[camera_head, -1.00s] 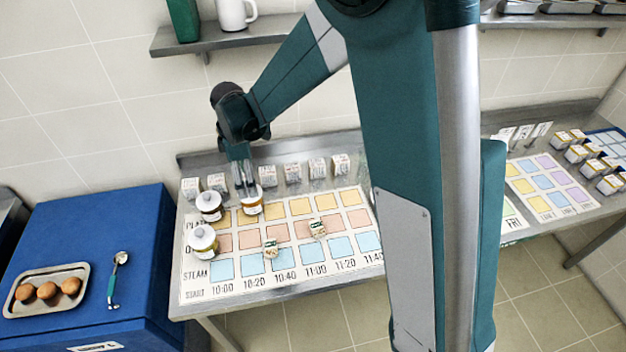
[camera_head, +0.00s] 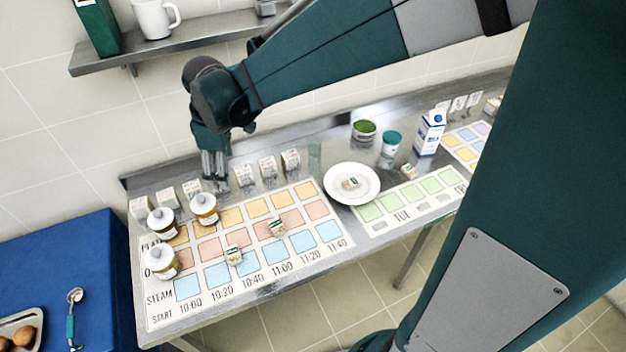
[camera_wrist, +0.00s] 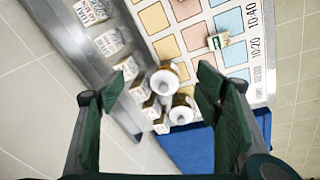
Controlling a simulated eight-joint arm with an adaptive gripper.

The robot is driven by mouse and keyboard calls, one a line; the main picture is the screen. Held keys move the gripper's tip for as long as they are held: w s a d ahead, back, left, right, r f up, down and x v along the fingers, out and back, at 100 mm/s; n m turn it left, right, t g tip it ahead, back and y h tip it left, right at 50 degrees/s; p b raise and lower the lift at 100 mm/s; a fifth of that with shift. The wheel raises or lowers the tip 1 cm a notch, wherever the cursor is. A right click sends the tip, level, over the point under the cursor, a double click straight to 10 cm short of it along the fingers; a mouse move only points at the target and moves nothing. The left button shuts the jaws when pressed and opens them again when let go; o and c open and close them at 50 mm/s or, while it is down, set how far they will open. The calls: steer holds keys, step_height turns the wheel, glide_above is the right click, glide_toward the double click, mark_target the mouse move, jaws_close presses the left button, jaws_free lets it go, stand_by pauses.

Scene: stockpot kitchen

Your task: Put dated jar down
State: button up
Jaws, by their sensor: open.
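Three jars with white lids and amber contents stand upright at the left end of the printed board (camera_head: 262,290). One jar (camera_head: 205,208) is at the left end of the yellow row; another jar (camera_head: 162,222) is left of it, and a third jar (camera_head: 162,260) is nearer the front. Their dates are too small to read. My gripper (camera_head: 215,186) is open and empty, just above and behind the yellow-row jar. In the wrist view, the open fingers (camera_wrist: 157,92) frame that jar (camera_wrist: 165,78) and a second jar (camera_wrist: 182,109) at a distance.
Several white label blocks (camera_head: 244,175) line the back of the steel counter. Two small tokens (camera_head: 277,226) lie on the board. A white plate (camera_head: 337,194), a green tub (camera_head: 390,143) and a carton (camera_head: 430,133) stand to the right. A shelf (camera_head: 165,54) hangs above.

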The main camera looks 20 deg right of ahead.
steer(key=s+d+r+m+t, duration=0.2)
steer(key=s+d+r+m, duration=0.2)
steer(key=s, duration=0.7)
steer(key=s+d+r+m+t, duration=0.3)
steer(key=s+d+m, duration=0.5)
steer(key=s+d, duration=0.3)
steer(key=shift+d+r+m+h, duration=0.3)
steer(key=shift+d+r+m, duration=0.1)
steer(key=shift+d, duration=0.7)
steer(key=shift+o, duration=0.5)
